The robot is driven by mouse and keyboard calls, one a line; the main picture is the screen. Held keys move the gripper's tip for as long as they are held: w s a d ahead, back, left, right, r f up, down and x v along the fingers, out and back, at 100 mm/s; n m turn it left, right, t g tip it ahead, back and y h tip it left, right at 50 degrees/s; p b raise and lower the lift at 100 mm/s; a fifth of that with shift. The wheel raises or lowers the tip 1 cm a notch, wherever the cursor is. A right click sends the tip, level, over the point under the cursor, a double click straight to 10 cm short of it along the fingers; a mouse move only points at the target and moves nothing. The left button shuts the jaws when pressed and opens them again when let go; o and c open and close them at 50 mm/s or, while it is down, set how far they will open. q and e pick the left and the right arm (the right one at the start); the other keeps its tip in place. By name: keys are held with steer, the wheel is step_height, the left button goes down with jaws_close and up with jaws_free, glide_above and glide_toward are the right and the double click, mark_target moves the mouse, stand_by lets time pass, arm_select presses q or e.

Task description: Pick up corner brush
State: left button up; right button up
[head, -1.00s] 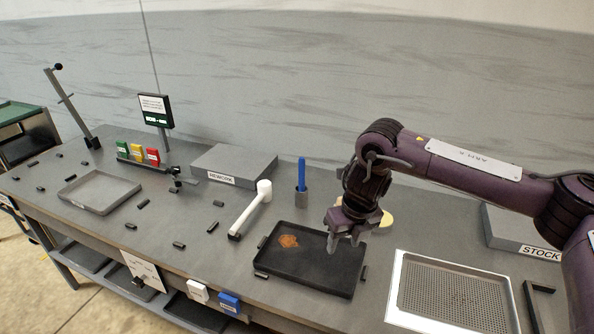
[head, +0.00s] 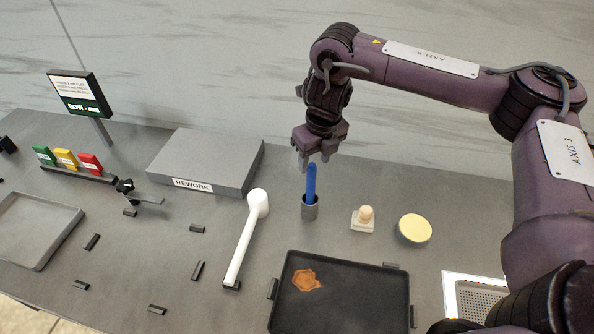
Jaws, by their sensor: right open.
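My right gripper (head: 314,162) is open and empty, pointing down right at the top of the blue handle. The fingertips appear to be on either side of the handle's tip; I cannot tell whether they touch it. My left gripper is not in view.
A dark tray (head: 290,320) with an orange-brown stain lies in front of the cup. A white long-handled tool (head: 243,245) lies to the left. A beige knobbed block (head: 362,224) and a yellow round pad (head: 415,229) are to the right. The REWORK block (head: 215,158) stands at back left.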

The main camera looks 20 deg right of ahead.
mark_target(311, 176)
step_height(311, 176, down, 2)
steer(key=shift+s+f+b, duration=0.1)
steer(key=shift+f+b, duration=0.1)
steer(key=shift+b, duration=0.1)
steer(key=shift+f, duration=0.3)
steer(key=f, duration=0.1)
steer(key=w+f, duration=0.1)
steer(key=f, duration=0.2)
steer(key=shift+w+a+f, duration=0.1)
steer(key=shift+w+f, duration=0.05)
steer(key=shift+w, duration=0.15)
steer(key=shift+s, duration=0.1)
steer(key=c, duration=0.4)
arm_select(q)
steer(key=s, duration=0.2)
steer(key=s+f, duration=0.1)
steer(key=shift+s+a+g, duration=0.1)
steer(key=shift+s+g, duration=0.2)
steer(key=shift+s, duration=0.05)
arm_select(e)
jaws_close()
